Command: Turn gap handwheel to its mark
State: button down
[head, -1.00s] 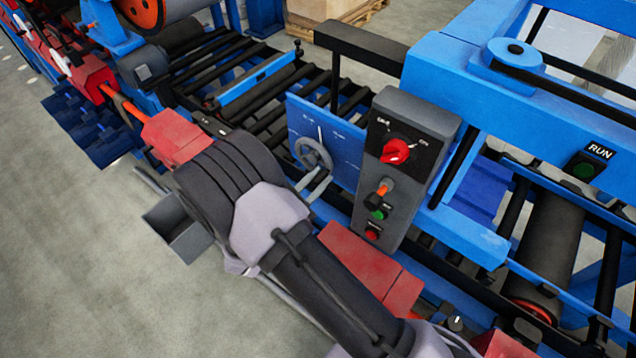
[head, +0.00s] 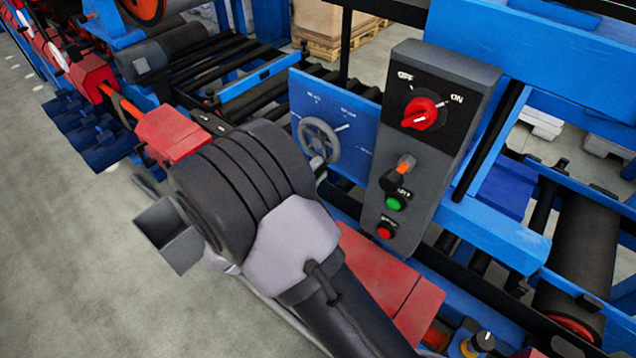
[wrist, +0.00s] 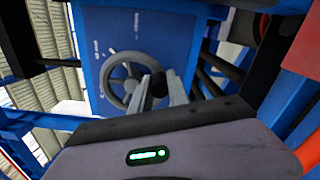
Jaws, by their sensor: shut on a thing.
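The gap handwheel (head: 309,130) is a grey spoked wheel on a blue panel (head: 366,112) with small white labels, too small to read. A white pointer line at the wheel points up and right, just below the upper right label. In the wrist view the handwheel (wrist: 113,88) faces me, and my gripper (wrist: 159,88) is shut on its dark handle (wrist: 159,82) at the rim. In the head view my wrist and arm come in from below. The fingers (head: 319,166) are only partly seen there, at the wheel's lower edge.
A grey control box (head: 443,75) with a red rotary switch (head: 424,114), an orange-tipped selector (head: 404,167), a green button (head: 393,203) and a red button (head: 384,232) stands close right of the wheel. Red blocks (head: 405,290) lie below. Grey floor (head: 70,270) is clear at left.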

aim_at(313, 157)
jog(key=a+m+b, duration=0.1)
jog(key=m+b, duration=0.1)
jog(key=b, duration=0.1)
jog(key=w+m+b, duration=0.1)
jog(key=m+b, duration=0.2)
jog(key=b, duration=0.1)
jog(key=w+a+m+b, duration=0.1)
jog(key=m+b, duration=0.1)
jog(key=b, duration=0.1)
jog(key=shift+a+f+m, duration=0.3)
jog(key=shift+f+m, duration=0.1)
jog(key=shift+w+a+r+b, duration=0.1)
jog(key=shift+b, duration=0.2)
jog(key=c, duration=1.3)
grip_release()
jog(key=p+v, duration=0.4)
jog(key=v, duration=1.3)
jog(key=shift+a, duration=0.15)
